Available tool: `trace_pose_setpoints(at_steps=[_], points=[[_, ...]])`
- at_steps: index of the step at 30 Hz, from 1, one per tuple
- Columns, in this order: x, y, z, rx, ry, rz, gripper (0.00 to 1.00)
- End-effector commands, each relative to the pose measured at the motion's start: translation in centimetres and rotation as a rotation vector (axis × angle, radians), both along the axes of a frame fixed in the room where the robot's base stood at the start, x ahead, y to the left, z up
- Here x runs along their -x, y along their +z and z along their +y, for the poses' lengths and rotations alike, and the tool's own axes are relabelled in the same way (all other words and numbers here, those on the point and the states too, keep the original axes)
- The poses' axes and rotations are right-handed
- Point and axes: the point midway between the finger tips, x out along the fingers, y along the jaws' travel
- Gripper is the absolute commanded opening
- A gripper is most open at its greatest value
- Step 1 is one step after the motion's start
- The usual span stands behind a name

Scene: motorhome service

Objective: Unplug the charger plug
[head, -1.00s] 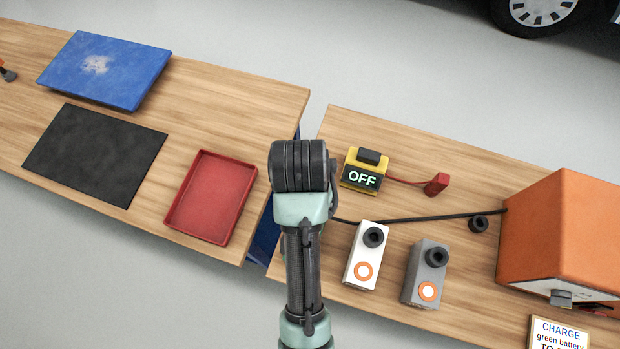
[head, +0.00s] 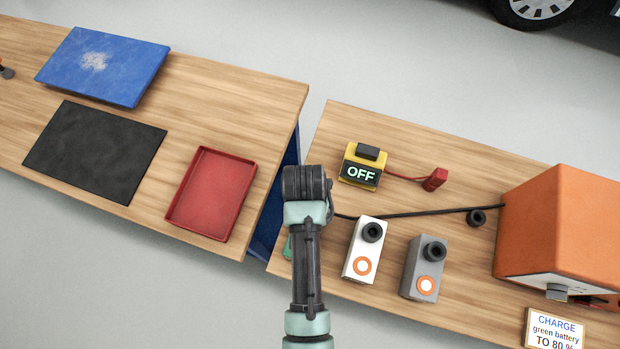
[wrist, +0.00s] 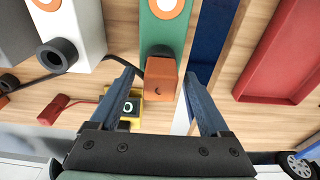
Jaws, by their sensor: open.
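The charger plug (wrist: 161,80) is an orange block in the wrist view, at the end of the green battery (wrist: 165,28) by its black socket. It appears seated there, but the joint is partly hidden. My gripper (wrist: 160,70) is open, with one blue-grey finger on each side of the plug in the picture; I cannot tell the depth gap. In the head view my arm hides the plug and most of the green battery (head: 287,248). A black cable (head: 420,213) runs from the orange charger box (head: 555,225) towards them.
A white battery (head: 364,250) and grey battery (head: 424,270) stand to the right. A yellow unit reading OFF (head: 361,172) with a red-tipped lead sits behind. A red tray (head: 210,195), black mat (head: 95,150) and blue board (head: 103,66) lie left, across a gap between tables.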

Motion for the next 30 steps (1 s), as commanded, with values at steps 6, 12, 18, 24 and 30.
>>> trace_pose_setpoints(at_steps=[6, 12, 18, 24, 30], points=[[-0.01, 0.03, 0.01, 0.0, 0.0, 0.0, 0.46], [-0.01, 0.05, 0.01, 0.0, 0.0, 0.0, 0.1], [-0.02, 0.07, 0.02, 0.0, 0.0, 0.0, 0.32], [-0.02, 0.07, 0.02, 0.0, 0.0, 0.0, 0.0], [-0.02, 0.07, 0.02, 0.0, 0.001, 0.0, 0.0]])
